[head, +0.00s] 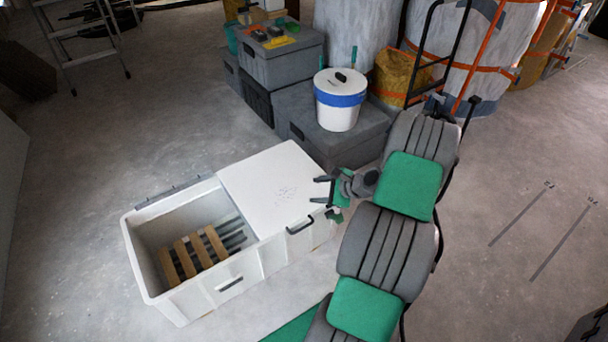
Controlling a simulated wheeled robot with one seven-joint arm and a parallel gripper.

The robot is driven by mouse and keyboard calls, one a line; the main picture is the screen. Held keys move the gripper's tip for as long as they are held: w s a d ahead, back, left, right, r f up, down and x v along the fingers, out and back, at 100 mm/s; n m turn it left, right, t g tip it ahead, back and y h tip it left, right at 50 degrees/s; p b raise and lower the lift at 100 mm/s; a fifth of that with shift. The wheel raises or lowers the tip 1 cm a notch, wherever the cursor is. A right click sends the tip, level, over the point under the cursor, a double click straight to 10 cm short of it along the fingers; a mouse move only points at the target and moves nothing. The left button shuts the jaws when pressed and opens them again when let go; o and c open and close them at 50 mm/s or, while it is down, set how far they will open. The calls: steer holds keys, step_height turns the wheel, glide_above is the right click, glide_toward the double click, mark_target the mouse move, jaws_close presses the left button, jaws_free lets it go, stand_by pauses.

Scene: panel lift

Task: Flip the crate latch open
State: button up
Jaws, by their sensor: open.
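The white crate (190,300) stands on the floor left of centre. Its left part is open and shows wooden slats (193,258) and dark bars inside. A flat white panel (275,185) covers its right part. A dark, handle-shaped latch (300,226) sits at the crate's front upper edge, near the right end; its exact position is too small to tell. My gripper (321,190) is open and empty. In the picture it is at the panel's right edge, above and right of the latch. I cannot tell whether it touches the crate.
A dark slot (230,284) marks the crate's front wall, and a dark strip (175,190) its back edge. Grey boxes (340,138) with a white bucket (340,100) stand behind my gripper. A ladder (85,40) is at the upper left. Floor left of the crate is clear.

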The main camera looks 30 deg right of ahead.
steer(key=w+a+r+n+g+p, duration=0.1)
steer(key=a+r+n+g+p, duration=0.1)
steer(key=a+r+n, duration=0.2)
step_height(320, 180, up, 3)
steer(key=shift+a+f, duration=0.1)
steer(key=shift+a, duration=0.4)
steer(key=s+a+r+n+g+h+p, duration=0.1)
steer(key=s+a+r+n+g+p, duration=0.1)
steer(key=a+r+n+p, duration=0.6)
steer(key=s+a+r+n+g+p, duration=0.1)
steer(key=s+a+r+n, duration=0.15)
steer(key=a+r, duration=0.65)
steer(key=s+a+r+n+h+p, duration=0.1)
steer(key=s+a+r+n+p, duration=0.1)
steer(key=s+r+n, duration=0.3)
steer(key=s+a+r+n+g+h+p, duration=0.1)
steer(key=s+a+r+n+p, duration=0.2)
steer(key=s+r, duration=0.4)
step_height(320, 180, up, 4)
steer(key=shift+s+r+n+h+p, duration=0.15)
steer(key=shift+s+n+h+p, duration=0.2)
steer(key=shift+n+p, duration=0.55)
steer(key=shift+c, duration=0.4)
